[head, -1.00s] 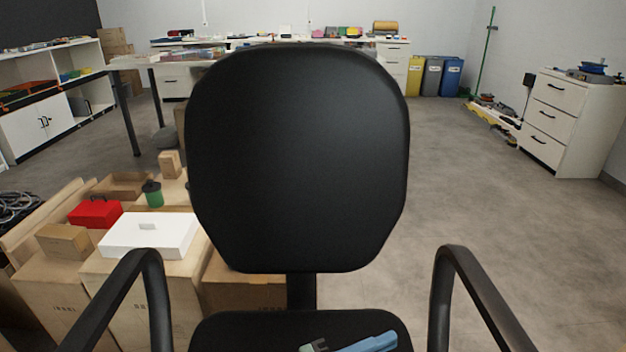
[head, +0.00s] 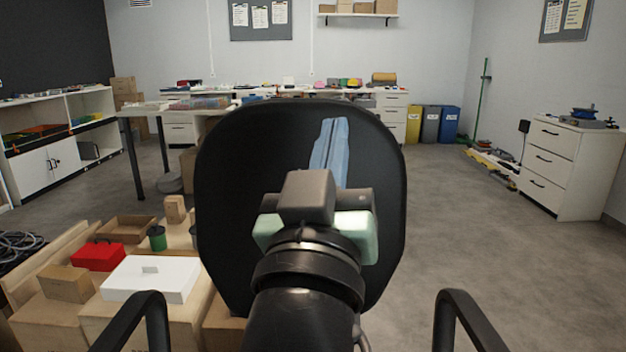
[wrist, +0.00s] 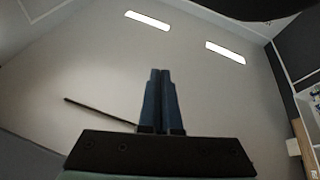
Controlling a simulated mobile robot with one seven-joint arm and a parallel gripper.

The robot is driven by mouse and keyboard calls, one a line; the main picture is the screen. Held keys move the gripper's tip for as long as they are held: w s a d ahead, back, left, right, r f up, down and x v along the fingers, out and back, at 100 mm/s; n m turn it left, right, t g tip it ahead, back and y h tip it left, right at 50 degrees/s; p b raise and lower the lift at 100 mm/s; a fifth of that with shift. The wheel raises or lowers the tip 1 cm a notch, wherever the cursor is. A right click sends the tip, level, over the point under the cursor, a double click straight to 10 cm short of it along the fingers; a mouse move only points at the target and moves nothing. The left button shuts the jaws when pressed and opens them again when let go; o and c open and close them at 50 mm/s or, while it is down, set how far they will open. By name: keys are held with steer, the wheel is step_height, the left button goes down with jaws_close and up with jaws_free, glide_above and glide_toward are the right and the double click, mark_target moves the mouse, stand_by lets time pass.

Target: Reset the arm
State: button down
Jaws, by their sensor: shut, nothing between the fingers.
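My gripper (head: 330,150) is raised in the middle of the head view, with its blue fingers pointing up and away from me, in front of the black chair back. In the wrist view its two blue fingers (wrist: 160,100) stand side by side, closed together with nothing between them. Beyond the fingers the wrist view shows the pale ceiling with two lit panels. My arm hides the lower middle of the chair (head: 230,200).
The black chair stands directly ahead, with an armrest on each side. Cartons at lower left carry a white box (head: 150,279), a red case (head: 98,256) and a green can (head: 157,238). A white drawer cabinet (head: 560,168) stands at right. Open floor (head: 455,200) lies between.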

steer(key=s+a+r+t+y, duration=0.2)
steer(key=s+r+t+y, duration=0.25)
steer(key=s+r, duration=0.55)
step_height(320, 180, up, 38)
steer(key=p, duration=3.7)
steer(key=shift+s+f, duration=0.2)
steer(key=shift+s, duration=0.15)
steer(key=shift+t+h, duration=0.25)
